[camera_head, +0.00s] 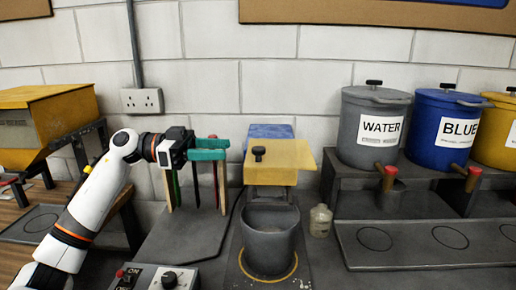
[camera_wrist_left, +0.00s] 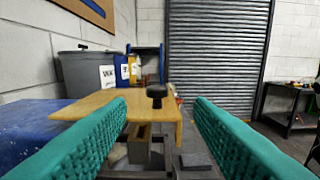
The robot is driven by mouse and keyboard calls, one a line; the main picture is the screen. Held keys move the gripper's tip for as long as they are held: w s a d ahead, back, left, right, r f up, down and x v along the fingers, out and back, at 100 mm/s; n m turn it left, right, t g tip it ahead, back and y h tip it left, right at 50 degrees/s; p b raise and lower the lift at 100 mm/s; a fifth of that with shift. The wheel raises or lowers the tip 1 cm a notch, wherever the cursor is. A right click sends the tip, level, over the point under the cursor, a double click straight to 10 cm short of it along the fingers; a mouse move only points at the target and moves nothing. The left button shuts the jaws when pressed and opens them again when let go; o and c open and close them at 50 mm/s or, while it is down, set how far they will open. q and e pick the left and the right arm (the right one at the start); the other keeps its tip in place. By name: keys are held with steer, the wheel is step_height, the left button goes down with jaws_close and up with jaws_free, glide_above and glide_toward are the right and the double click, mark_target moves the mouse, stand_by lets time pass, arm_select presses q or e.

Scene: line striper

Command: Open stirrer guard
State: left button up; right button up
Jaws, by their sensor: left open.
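The stirrer guard is a flat yellow panel (camera_head: 290,158) with a black knob (camera_head: 258,153) near its left side, above a grey pot (camera_head: 270,238). In the left wrist view the panel (camera_wrist_left: 97,101) lies ahead, with the knob (camera_wrist_left: 156,92) standing on it between the two finger lines. My left gripper (camera_head: 222,149), with teal fingers, is to the left of the guard, roughly level with the knob and apart from it. It is open and empty. My right gripper is not in view.
A blue block (camera_head: 270,131) sits behind the guard. Upright coloured sticks (camera_head: 196,185) stand below my left gripper. A small bottle (camera_head: 320,220) stands right of the pot. WATER (camera_head: 378,150) and BLUE (camera_head: 435,150) tanks stand right. A control box (camera_head: 155,279) is in front.

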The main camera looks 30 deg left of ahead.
mark_target(259, 148)
arm_select(q)
steer(key=p+x, duration=0.2)
steer(key=x, duration=0.7)
steer(key=shift+w+a, duration=0.15)
steer(key=shift+w+f, duration=0.1)
steer(key=shift+w, duration=0.1)
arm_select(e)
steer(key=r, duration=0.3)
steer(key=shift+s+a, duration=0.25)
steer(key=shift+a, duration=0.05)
arm_select(q)
steer(key=shift+c, duration=0.5)
jaws_close()
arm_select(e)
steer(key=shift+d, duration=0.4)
